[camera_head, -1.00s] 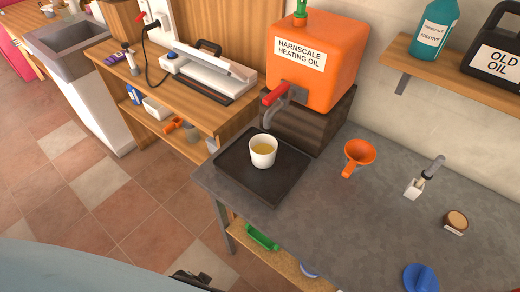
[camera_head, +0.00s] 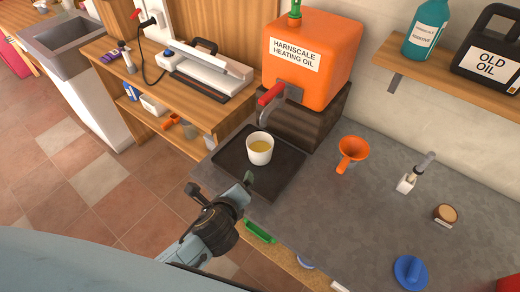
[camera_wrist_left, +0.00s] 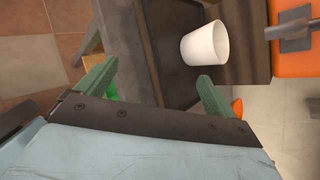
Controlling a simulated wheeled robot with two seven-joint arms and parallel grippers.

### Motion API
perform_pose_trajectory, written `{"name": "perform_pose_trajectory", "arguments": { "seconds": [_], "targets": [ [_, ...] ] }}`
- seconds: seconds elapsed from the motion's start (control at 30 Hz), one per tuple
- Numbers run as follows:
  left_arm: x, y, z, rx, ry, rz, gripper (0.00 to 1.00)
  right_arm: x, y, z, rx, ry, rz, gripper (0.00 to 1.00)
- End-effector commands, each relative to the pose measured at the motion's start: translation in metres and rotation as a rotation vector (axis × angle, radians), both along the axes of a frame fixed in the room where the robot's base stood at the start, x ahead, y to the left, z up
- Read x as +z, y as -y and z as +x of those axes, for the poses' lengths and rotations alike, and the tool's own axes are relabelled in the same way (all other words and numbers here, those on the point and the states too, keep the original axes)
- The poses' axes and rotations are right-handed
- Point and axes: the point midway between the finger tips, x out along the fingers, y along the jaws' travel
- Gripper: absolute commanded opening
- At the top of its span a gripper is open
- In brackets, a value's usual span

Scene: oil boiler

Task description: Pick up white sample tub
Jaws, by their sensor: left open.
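The white sample tub (camera_head: 260,148) stands upright on a black tray (camera_head: 232,168), with yellowish liquid inside, below the tap of the orange oil tank. My left gripper (camera_head: 249,181) is low and in front of the tub, near the tray's front edge, apart from the tub. In the left wrist view its two green fingers (camera_wrist_left: 158,72) are spread wide with nothing between them. The tub (camera_wrist_left: 205,44) shows there beyond the fingertips, towards the right finger. My right gripper is not in view.
The orange tank (camera_head: 310,60) with a red-handled tap (camera_head: 270,94) stands behind the tub. An orange funnel (camera_head: 352,150) is to the right on the grey bench (camera_head: 320,215). A wooden shelf unit (camera_head: 190,90) adjoins at left. The bench's middle is clear.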

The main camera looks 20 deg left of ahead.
Motion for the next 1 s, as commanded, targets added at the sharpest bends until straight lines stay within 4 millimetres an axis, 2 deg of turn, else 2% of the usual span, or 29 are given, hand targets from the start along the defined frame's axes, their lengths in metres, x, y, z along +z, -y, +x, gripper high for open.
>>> {"name": "perform_pose_trajectory", "arguments": {
  "seconds": [0.1,0.2,0.33,0.47,0.8,1.0],
  "targets": [
    [0.018,0.015,0.019,-0.23,0.062,0.294,0.93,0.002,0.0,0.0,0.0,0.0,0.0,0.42],
    [0.028,0.025,0.028,-0.361,0.1,0.487,0.93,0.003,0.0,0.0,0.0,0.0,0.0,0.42],
    [0.036,0.033,0.034,-0.453,0.127,0.634,0.93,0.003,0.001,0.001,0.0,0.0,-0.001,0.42],
    [0.033,0.035,0.047,-0.479,0.135,0.68,0.93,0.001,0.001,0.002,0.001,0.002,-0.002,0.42],
    [0.009,0.03,0.101,-0.478,0.133,0.675,0.93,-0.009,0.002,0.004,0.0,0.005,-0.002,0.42],
    [0.004,0.028,0.113,-0.477,0.132,0.674,0.93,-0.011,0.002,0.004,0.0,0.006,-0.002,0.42]
  ]
}}
